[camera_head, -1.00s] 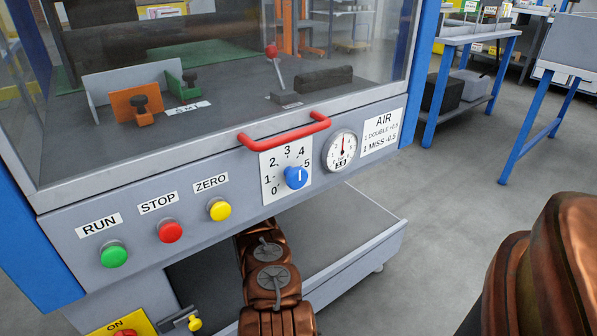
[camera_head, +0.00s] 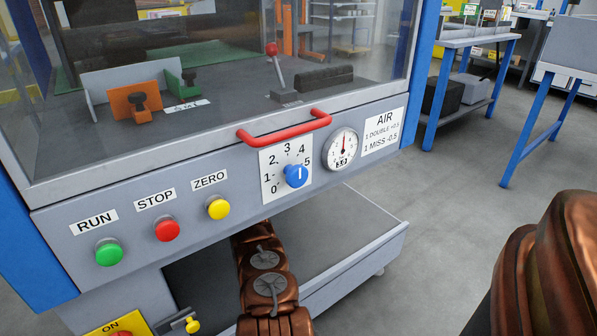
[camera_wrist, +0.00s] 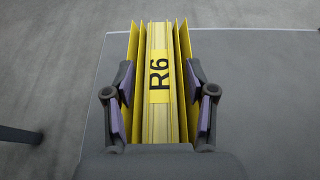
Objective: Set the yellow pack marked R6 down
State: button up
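The yellow pack marked R6 (camera_wrist: 160,115) is in the wrist view, upright in the middle, with its black R6 label facing the camera. Thin yellow sheets flank it on both sides. My gripper (camera_wrist: 160,88) has one dark, purple-padded finger on each side, with its fingertips against the outer yellow sheets; it looks shut on the pack. A flat grey surface (camera_wrist: 255,85) lies below, and the gap between it and the pack cannot be judged. In the head view my arm reaches down under the machine's front panel, and the gripper and pack are hidden.
The grey shelf (camera_head: 345,232) sticks out low under the machine's panel (camera_head: 240,195). The panel carries a red handle (camera_head: 285,130), buttons and a blue knob (camera_head: 296,175). A blue-legged table (camera_head: 455,40) stands at the back right. Floor to the right is clear.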

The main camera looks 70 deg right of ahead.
jog(key=shift+r, duration=0.1)
jog(key=shift+r, duration=0.15)
jog(key=shift+a+r+p, duration=0.15)
jog(key=shift+r+p, duration=0.05)
jog(key=shift+p, duration=0.25)
jog(key=p+v, duration=0.2)
jog(key=p, duration=0.1)
jog(key=shift+w+a+r, duration=0.2)
jog(key=shift+w+a+r+p, duration=0.1)
jog(key=shift+w+a+p, duration=0.3)
jog(key=shift+a+p, duration=0.15)
jog(key=shift+p+v, duration=0.65)
jog(key=shift+v, duration=0.3)
jog(key=shift+p+v, duration=0.45)
jog(key=shift+v, duration=2.45)
jog(key=shift+s, duration=0.1)
